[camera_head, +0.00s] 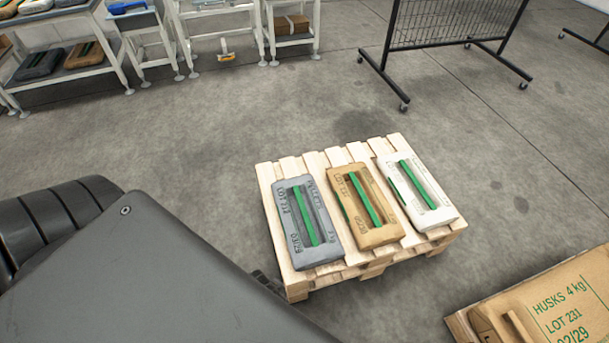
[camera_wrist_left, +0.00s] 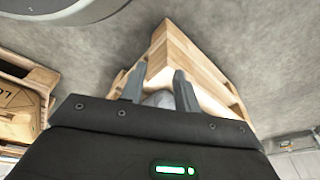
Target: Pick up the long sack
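Three sacks with green strips lie side by side on a wooden pallet (camera_head: 289,259): a grey one (camera_head: 325,238), a tan one (camera_head: 377,237) and a white one (camera_head: 434,216). A larger tan sack (camera_head: 567,290) marked "HUSKS 4 kg" is cut off at the lower right; I cannot tell which is the long sack. My left gripper (camera_wrist_left: 157,80) is open, its fingers apart near a pallet corner (camera_wrist_left: 178,50). A small grey patch shows between the fingers; I cannot tell what it is. My left arm hides most of this gripper in the head view. My right gripper is out of view.
White tables with more sacks (camera_head: 84,55) stand at the back left. A black wheeled mesh rack (camera_head: 450,20) stands at the back right.

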